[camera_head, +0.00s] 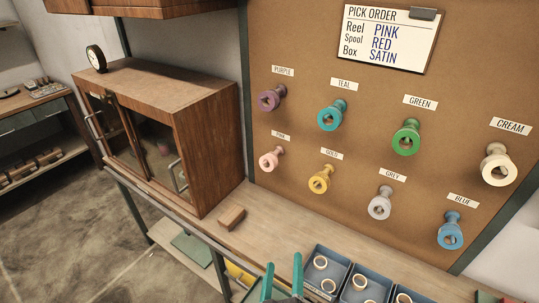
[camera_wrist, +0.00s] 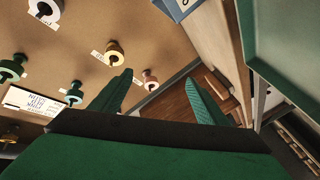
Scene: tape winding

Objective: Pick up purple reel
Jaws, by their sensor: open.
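The purple reel (camera_head: 272,98) hangs on the brown pegboard (camera_head: 310,110) at the upper left of the board, under a PURPLE label, in the head view. My gripper (camera_head: 282,274) shows at the bottom edge of the head view, well below and apart from the reel. Its two green fingers are spread with nothing between them. In the wrist view my gripper (camera_wrist: 157,78) is also open and empty. I cannot make out the purple reel there; the left finger may hide it.
The pink reel (camera_head: 269,160) hangs below the purple one, the teal reel (camera_head: 331,115) to its right. More reels hang further right. An order card (camera_head: 388,38) lists PINK, RED, SATIN. A wooden cabinet (camera_head: 180,150) stands left; a wooden block (camera_head: 232,217) and bins (camera_head: 325,257) lie below.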

